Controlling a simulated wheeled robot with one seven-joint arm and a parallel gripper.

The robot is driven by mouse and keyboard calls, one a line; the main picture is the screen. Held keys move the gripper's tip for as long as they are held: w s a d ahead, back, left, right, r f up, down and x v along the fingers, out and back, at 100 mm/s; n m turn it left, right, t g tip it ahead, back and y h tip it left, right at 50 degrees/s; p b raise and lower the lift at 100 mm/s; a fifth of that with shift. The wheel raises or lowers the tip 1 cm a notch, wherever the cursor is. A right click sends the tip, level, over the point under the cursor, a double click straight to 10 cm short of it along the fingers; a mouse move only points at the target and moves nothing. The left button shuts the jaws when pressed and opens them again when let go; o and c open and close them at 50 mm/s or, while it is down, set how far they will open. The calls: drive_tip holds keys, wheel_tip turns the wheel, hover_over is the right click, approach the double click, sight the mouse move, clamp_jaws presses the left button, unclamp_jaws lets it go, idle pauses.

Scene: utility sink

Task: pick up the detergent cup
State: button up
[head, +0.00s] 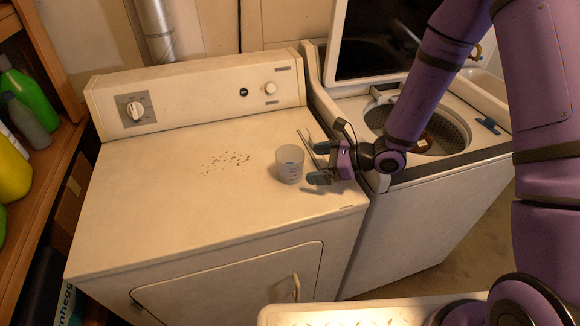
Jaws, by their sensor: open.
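The detergent cup (290,165) is a small, translucent, whitish cup. It stands upright on the top of the white dryer (160,215), right of the middle. My gripper (311,160) is just right of the cup, low over the dryer top, with its fingers pointing left toward it. The fingers are apart and nothing shows between them. I cannot tell whether a fingertip touches the cup.
A washer (435,180) with its lid up and drum open stands to the right, under my arm. Dark crumbs (226,161) lie left of the cup. A wooden shelf (50,175) with several bottles is at the left. The dryer's left and front top is clear.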

sight(298, 166)
drive_tip(key=shift+x, duration=2.95)
drive_tip(key=shift+f, duration=0.1)
drive_tip(key=c, duration=0.9)
